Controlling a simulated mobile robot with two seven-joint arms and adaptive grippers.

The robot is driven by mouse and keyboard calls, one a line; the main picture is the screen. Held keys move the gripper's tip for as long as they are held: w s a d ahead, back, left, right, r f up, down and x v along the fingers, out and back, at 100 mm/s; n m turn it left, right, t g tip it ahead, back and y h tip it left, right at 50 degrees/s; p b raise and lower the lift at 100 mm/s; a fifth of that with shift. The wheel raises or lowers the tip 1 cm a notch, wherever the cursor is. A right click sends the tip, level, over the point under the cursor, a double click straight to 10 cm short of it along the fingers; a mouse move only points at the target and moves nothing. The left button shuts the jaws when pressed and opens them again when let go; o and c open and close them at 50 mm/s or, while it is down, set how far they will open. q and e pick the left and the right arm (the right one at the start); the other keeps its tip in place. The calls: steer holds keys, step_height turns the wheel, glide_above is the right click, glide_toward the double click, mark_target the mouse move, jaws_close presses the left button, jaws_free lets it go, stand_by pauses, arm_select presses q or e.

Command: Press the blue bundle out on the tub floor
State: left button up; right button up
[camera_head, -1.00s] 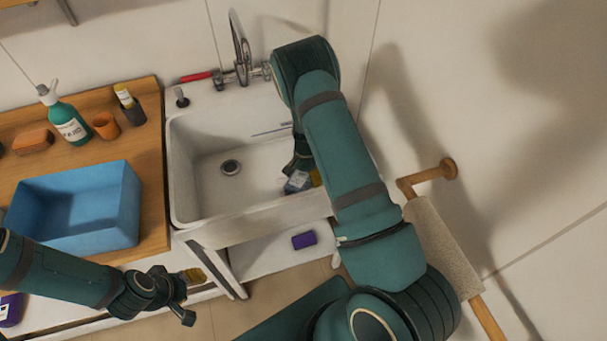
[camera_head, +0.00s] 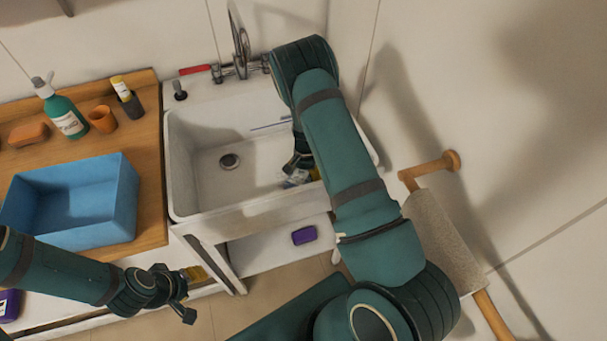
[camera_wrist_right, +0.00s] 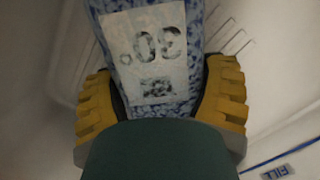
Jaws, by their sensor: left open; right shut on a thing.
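The blue bundle shows in the right wrist view as a speckled blue-and-white thing (camera_wrist_right: 190,45) with a white label reading "30°". My right gripper (camera_wrist_right: 160,100) is shut on it, one yellow ridged finger on each side. In the head view the bundle (camera_head: 297,178) is small and partly hidden behind my right arm, inside the right part of the white tub (camera_head: 205,213). I cannot tell whether it touches the tub floor (camera_head: 255,165). My left gripper (camera_head: 183,290) is open and empty, in front of the counter, away from the tub.
A drain (camera_head: 229,161) sits in the tub floor. A blue bin (camera_head: 75,205), green bottle (camera_head: 66,117) and orange cup (camera_head: 102,119) stand on the left counter. A towel roll (camera_head: 440,240) is at right.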

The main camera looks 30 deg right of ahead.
steer(key=shift+f+b, duration=0.55)
steer(key=shift+f, duration=0.05)
stand_by(0.4)
steer(key=shift+f, duration=0.15)
stand_by(1.3)
steer(key=shift+b, duration=0.8)
stand_by(2.9)
steer(key=shift+r+p, duration=0.3)
steer(key=shift+r, duration=0.15)
step_height(320, 180, up, 5)
steer(key=p, duration=0.3)
steer(key=shift+f, duration=0.15)
step_height(320, 180, up, 3)
steer(key=shift+p, duration=1.05)
step_height(320, 180, up, 7)
steer(key=p, duration=0.4)
steer(key=shift+f, duration=0.2)
